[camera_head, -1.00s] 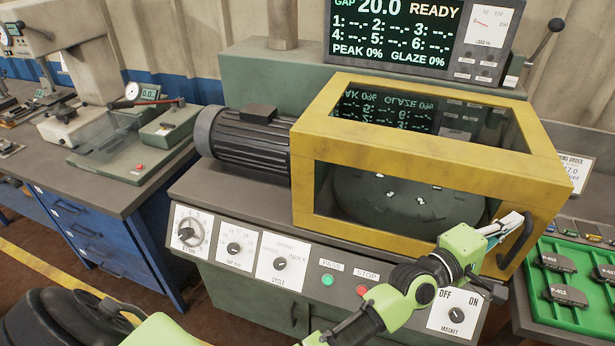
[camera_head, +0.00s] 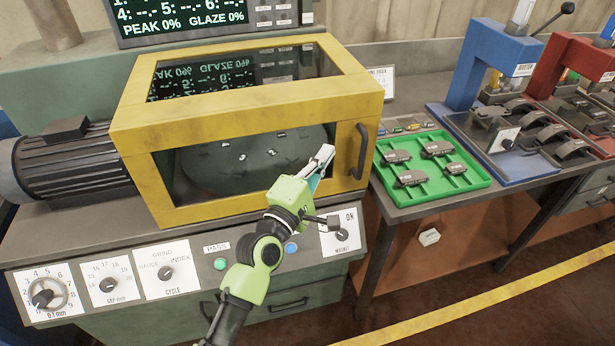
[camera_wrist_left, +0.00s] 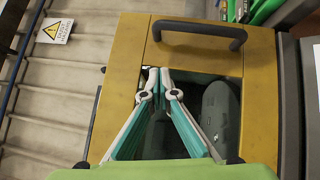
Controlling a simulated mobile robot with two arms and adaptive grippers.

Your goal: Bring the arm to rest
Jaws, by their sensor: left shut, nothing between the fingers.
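My left gripper (camera_head: 322,165) is in front of the window of the yellow-framed guard (camera_head: 250,95) on the grinding machine, just left of the guard's dark handle (camera_head: 361,152). It is shut and empty. In the left wrist view its fingertips (camera_wrist_left: 159,74) meet over the guard's opening, and the handle (camera_wrist_left: 199,32) lies beyond them, apart from the fingers. The green left arm reaches up across the control panel (camera_head: 180,270) and hides part of it. My right gripper is not in view.
A green tray (camera_head: 470,185) with several brake pads stands on the bench to the right. Beyond it are a blue fixture (camera_head: 470,70) and a red fixture (camera_head: 560,65) with parts. A motor (camera_head: 65,165) sticks out left of the guard. A small white block (camera_head: 429,237) lies below the bench.

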